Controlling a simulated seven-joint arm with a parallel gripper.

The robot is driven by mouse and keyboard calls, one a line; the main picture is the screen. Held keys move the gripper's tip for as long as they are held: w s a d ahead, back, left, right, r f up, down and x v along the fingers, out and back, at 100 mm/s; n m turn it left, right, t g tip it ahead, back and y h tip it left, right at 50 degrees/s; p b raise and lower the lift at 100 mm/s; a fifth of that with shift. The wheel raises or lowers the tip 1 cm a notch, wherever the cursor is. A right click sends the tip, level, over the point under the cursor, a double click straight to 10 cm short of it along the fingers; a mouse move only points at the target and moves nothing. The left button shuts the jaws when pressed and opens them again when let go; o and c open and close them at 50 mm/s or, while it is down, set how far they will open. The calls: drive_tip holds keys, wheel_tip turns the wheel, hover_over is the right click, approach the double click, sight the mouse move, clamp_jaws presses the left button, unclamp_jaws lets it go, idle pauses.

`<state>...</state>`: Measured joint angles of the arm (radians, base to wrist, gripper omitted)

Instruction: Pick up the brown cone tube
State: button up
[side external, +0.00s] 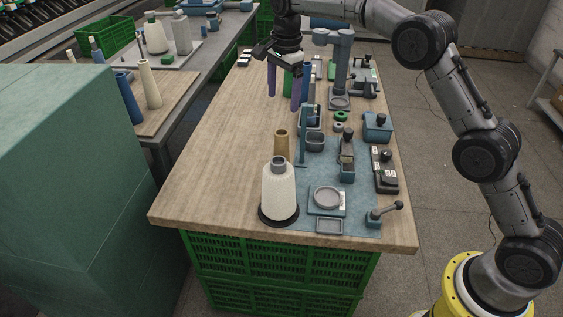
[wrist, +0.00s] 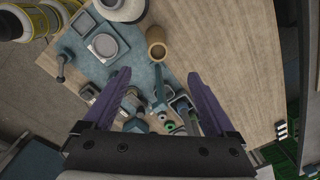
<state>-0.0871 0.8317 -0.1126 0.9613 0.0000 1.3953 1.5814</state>
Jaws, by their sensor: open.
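The brown cone tube (side external: 282,143) stands upright on the wooden table, just behind a white yarn cone in the side view, which hides its lower part. In the wrist view the brown tube (wrist: 156,36) is near the top centre, its round open end toward the camera. My gripper (side external: 284,103) is above the table, farther back than the tube and higher up. Its two purple fingers are wide apart with nothing between them. In the wrist view the fingertips of my gripper (wrist: 159,75) are spread, and the tube lies beyond them, apart from both.
The white yarn cone (side external: 278,196) on a dark round base stands close in front of the tube. A slim blue-grey post (side external: 303,137) rises right beside it. A scale (side external: 327,199), a lever (side external: 384,214) and small boxes fill the right side. The table's left half (side external: 212,160) is clear.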

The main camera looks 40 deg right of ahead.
sight(282, 133)
drive_tip(key=shift+g, duration=0.4)
drive_tip(key=f, duration=1.2)
drive_tip(key=shift+a+f, duration=0.2)
drive_tip(key=shift+w+d+f, duration=0.1)
drive_tip(key=shift+f, duration=1.25)
drive_tip(key=shift+w+f, duration=0.1)
drive_tip(key=shift+f, duration=1.25)
drive_tip(key=c, duration=1.3)
drive_tip(key=shift+r, duration=0.1)
drive_tip(key=shift+c, duration=0.2)
